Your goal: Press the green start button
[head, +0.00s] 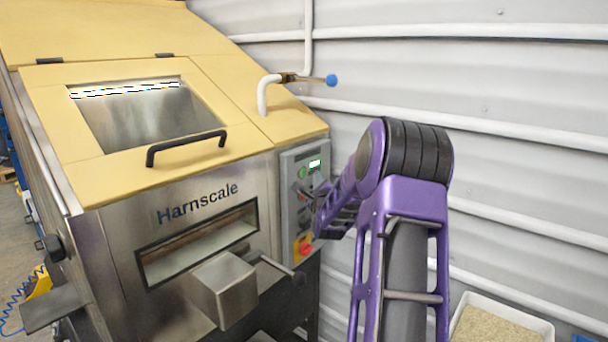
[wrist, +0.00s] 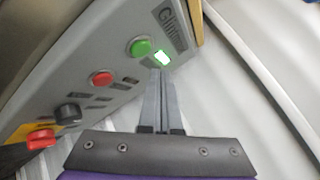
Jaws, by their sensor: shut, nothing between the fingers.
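The green start button (wrist: 141,47) sits on the grey control panel (wrist: 75,70), beside a small lit display (wrist: 162,58). In the head view the green button (head: 303,173) shows near the top of the panel, uncovered. My gripper (wrist: 160,74) is shut with nothing between its fingers. In the wrist view its tips end just below the display, to the right of and lower than the green button. In the head view my gripper (head: 304,190) is in front of the panel, a little below the green button. I cannot tell the gap between tips and panel.
The panel also carries a red button (wrist: 102,78), a black knob (wrist: 68,113) and a red button on yellow (wrist: 40,138). The Harnscale hopper (head: 100,225) stands left. A corrugated wall (head: 520,130) is at the right, with a tray of substrate (head: 500,325) below.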

